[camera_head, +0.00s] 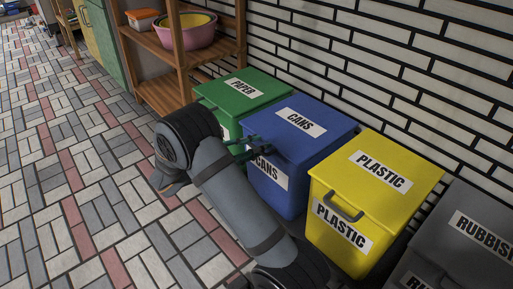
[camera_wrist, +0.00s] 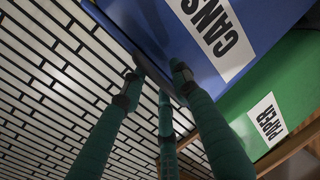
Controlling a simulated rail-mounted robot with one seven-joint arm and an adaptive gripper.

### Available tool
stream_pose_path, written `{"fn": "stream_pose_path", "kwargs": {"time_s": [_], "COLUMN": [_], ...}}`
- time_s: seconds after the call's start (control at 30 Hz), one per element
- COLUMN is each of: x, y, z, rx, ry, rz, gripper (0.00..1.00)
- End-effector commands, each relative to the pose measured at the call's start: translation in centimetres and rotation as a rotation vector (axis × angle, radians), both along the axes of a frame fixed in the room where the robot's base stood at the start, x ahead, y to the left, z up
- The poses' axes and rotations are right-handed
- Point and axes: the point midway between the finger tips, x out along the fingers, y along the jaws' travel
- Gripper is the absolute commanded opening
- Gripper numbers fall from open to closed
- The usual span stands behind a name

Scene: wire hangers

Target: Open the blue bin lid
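The blue bin (camera_head: 284,192) stands between the green and yellow bins, with "CANS" labels on its lid and front. Its lid (camera_head: 322,146) looks down on the bin in the head view. My gripper (camera_head: 254,141) is at the lid's front left edge, with its green fingers reaching toward it. In the wrist view, the fingertips of my gripper (camera_wrist: 156,74) are spread apart close to the edge of the blue bin (camera_wrist: 187,45). Nothing is clearly held between them, and I cannot tell whether they touch. The lid's handle is not clearly seen, and my arm covers part of the bin's front.
A green "PAPER" bin (camera_head: 240,92) is close on the left, also in the wrist view (camera_wrist: 290,75). A yellow "PLASTIC" bin (camera_head: 385,180) and a grey "RUBBISH" bin (camera_head: 465,250) stand on the right. A brick wall (camera_head: 350,55) is behind. Tiled floor (camera_head: 90,190) is free at left.

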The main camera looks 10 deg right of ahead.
Motion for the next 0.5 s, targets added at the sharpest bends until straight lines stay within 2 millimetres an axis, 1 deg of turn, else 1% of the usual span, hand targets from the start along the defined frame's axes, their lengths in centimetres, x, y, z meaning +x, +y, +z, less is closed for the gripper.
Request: {"fn": "stream_pose_path", "kwargs": {"time_s": [0.03, 0.4, 0.5], "x": [-0.01, 0.00, 0.00], "y": [0.01, 0.05, 0.07], "z": [-0.01, -0.03, -0.04], "rx": [0.000, 0.000, 0.000], "ry": [0.000, 0.001, 0.001], "rz": [0.000, 0.001, 0.001], "gripper": [0.26, 0.04, 0.00]}}
